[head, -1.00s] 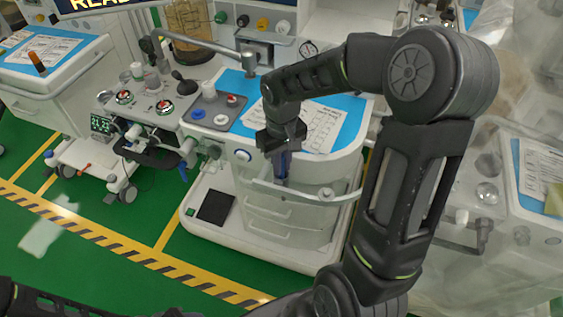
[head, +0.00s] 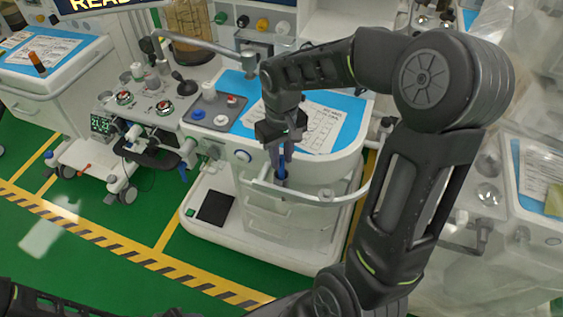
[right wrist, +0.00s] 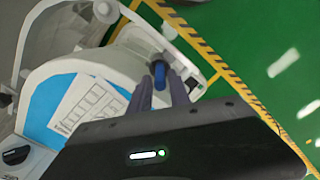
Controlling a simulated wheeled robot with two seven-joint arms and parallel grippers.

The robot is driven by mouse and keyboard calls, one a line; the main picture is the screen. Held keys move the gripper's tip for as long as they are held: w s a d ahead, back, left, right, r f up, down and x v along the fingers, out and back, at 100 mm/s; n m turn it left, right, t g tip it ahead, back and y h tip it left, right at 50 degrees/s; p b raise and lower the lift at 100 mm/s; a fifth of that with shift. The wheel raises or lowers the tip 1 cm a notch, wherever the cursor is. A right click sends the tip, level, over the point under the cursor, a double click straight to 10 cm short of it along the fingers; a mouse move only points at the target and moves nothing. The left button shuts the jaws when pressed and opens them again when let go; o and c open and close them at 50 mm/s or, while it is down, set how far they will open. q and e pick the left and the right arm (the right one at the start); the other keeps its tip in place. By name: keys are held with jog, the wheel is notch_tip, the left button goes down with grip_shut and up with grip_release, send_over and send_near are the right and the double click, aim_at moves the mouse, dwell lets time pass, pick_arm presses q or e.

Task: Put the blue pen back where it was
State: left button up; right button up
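The blue pen (head: 282,168) stands upright at the front rail of the middle cart, its lower end in a small dark holder (head: 280,183). It also shows in the right wrist view (right wrist: 160,75), just beyond my fingertips. My right gripper (head: 280,154) points down over the pen, above its upper part. In the right wrist view its two fingers (right wrist: 161,84) are apart, one on each side of the pen, and seem not to grip it. My left gripper is out of view.
The middle cart's white rail (head: 325,199) curves around its front. A printed sheet (head: 310,125) lies on its blue top, beside a grey tray (head: 213,110) with knobs. Another cart (head: 50,75) stands at the left. Green floor (head: 110,225) is open in front.

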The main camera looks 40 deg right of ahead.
notch_tip(320, 180, up, 9)
dwell(0.8)
